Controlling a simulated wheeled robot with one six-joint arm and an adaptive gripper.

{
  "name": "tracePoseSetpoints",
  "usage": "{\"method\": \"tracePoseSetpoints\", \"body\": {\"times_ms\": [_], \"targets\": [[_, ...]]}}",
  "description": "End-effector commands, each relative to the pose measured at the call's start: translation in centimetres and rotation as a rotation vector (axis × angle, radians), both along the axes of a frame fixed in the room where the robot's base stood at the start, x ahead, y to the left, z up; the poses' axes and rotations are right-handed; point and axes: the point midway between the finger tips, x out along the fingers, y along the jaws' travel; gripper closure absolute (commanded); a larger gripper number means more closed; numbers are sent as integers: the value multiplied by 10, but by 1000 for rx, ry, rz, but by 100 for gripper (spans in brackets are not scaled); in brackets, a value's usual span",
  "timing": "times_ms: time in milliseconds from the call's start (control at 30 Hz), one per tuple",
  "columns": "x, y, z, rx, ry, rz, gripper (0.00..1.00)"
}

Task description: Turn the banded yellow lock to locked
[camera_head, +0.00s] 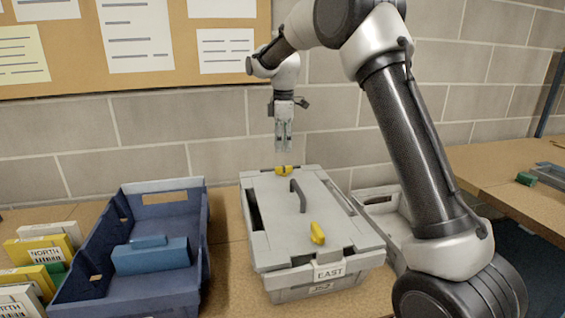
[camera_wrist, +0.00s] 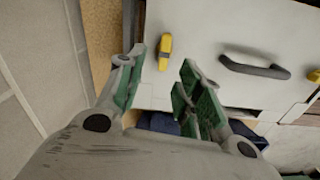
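A grey lidded crate (camera_head: 268,238) marked EAST stands on the table. Its lid carries two yellow locks. The far lock (camera_head: 284,170) also shows in the wrist view (camera_wrist: 165,51), with a dark band across its middle. The near lock (camera_head: 317,233) shows only as a sliver at the right edge of the wrist view (camera_wrist: 314,75); no band can be made out on it. My gripper (camera_head: 284,150) hangs pointing down above the far lock, apart from it. In the wrist view its fingers (camera_wrist: 163,58) are spread and empty, with the banded lock seen between their tips.
A dark arched handle (camera_head: 298,195) rises from the lid between the locks. A blue open bin (camera_head: 75,255) holding a blue box (camera_head: 152,255) stands left of the crate. A grey bin (camera_head: 378,200) is close on the right. A block wall and pinboard (camera_head: 110,75) stand behind.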

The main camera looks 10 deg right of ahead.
Motion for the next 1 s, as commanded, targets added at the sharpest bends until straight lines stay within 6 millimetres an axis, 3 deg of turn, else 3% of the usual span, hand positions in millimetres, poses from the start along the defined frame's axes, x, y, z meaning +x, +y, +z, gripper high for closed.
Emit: {"method": "tracePoseSetpoints", "body": {"times_ms": [267, 700, 1000], "targets": [[-5, -1, -11, -7, 20, 161, 64], [-5, -1, -74, -6, 19, 159, 64], [-5, -1, -81, -6, 18, 159, 64]]}}
